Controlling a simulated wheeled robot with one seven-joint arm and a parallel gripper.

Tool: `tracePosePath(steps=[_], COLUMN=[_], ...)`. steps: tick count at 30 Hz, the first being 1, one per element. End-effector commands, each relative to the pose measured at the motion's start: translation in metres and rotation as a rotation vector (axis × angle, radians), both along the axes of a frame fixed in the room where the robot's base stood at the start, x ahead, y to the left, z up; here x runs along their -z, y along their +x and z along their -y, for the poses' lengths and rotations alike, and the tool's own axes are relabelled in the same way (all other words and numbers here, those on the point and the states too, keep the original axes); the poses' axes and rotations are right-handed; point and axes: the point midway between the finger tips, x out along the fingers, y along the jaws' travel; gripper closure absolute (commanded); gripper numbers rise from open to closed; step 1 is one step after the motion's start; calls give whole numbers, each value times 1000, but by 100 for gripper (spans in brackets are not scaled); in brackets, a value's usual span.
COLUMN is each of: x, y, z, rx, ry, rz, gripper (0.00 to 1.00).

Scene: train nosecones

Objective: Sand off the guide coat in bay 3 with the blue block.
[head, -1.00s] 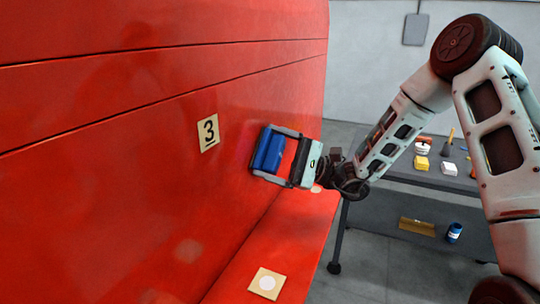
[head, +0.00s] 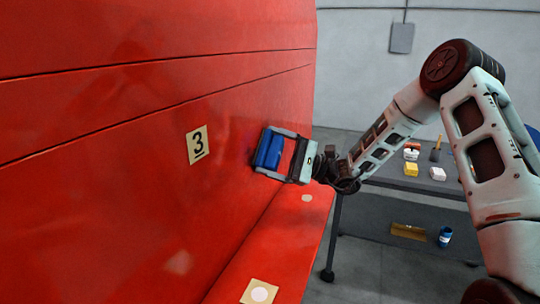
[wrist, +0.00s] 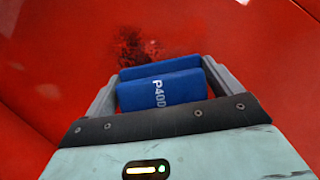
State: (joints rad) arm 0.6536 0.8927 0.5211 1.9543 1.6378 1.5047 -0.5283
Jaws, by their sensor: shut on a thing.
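My gripper (head: 279,152) is shut on the blue block (head: 268,149), which sits between its two fingers close to the red panel (head: 110,200). In the wrist view the block (wrist: 160,90) shows white print starting "P40". A dark speckled patch of guide coat (wrist: 138,46) lies on the red surface just beyond the block's far edge. I cannot tell whether the block touches the panel. In the head view the patch is mostly hidden by the block and gripper. The tag marked 3 (head: 197,145) is on the panel, left of my gripper.
A red ledge (head: 275,245) runs below the panel and carries a tan card (head: 259,291) with a white dot. At right, a grey table (head: 428,180) holds a yellow block (head: 411,169), a white block (head: 438,173) and other items. Its lower shelf has a blue can (head: 445,236).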

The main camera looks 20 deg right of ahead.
Motion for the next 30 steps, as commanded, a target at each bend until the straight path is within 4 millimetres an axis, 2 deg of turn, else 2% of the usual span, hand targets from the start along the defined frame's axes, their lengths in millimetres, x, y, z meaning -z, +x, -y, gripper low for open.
tracePosePath(steps=[7,18,30], x=[0,0,-1], y=[2,-20,-30], z=[-2,-22,-33], rx=[0,-1,-2], ry=[2,1,2], rz=[0,-1,1], gripper=[28,28,28])
